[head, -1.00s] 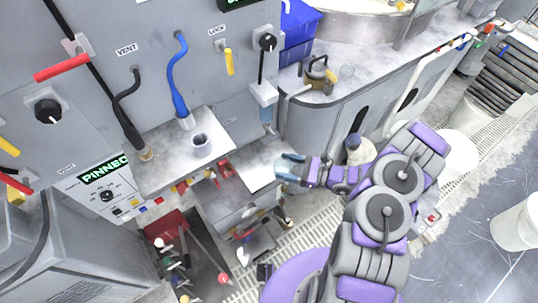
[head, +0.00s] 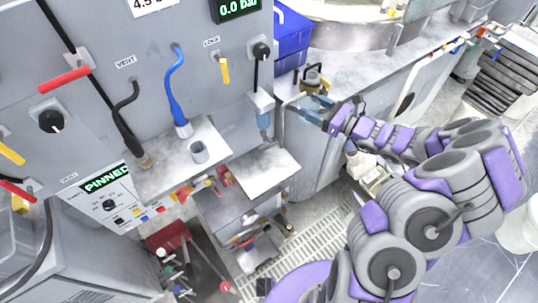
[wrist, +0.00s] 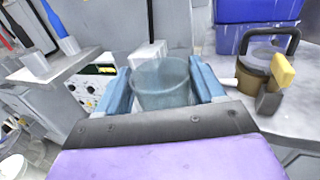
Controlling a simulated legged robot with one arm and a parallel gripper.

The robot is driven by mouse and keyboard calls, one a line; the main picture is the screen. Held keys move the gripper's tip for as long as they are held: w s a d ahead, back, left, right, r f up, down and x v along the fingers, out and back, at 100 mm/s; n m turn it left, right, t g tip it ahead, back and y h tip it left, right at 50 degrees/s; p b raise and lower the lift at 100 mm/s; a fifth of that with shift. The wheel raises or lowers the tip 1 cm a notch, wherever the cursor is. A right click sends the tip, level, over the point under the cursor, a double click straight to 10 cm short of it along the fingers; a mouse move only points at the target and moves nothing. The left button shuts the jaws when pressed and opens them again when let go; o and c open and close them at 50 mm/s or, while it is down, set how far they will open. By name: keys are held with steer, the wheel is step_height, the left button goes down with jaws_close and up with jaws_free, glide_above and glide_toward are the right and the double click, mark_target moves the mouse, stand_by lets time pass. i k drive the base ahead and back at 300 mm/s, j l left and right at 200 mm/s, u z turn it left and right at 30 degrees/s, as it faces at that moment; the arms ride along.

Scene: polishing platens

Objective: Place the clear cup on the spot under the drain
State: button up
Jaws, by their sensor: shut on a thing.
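The clear cup (wrist: 162,85) is upright between the two blue fingers of my gripper (wrist: 165,88) in the wrist view. The gripper is shut on its sides. In the head view my gripper (head: 311,108) is at the front edge of the counter, right of the drain outlet; the cup is hard to make out there. What looks like the drain is a grey block with a clear bluish spout (head: 264,122) below a black lever. A bare pale shelf (head: 268,170) lies below it. I cannot tell a marked spot, nor whether the cup touches the counter.
A yellow-brown pot with a black handle (wrist: 258,65) stands on the counter (wrist: 225,80), close right of the gripper. Blue bins (head: 291,38) are behind.

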mark_target(265, 155)
steer(key=k+j, duration=0.2)
steer(key=j, duration=0.15)
steer(key=k+j, duration=0.2)
steer(key=j, duration=0.15)
steer(key=i+j+z, duration=0.1)
steer(key=j+z, duration=0.25)
steer(key=j, duration=0.35)
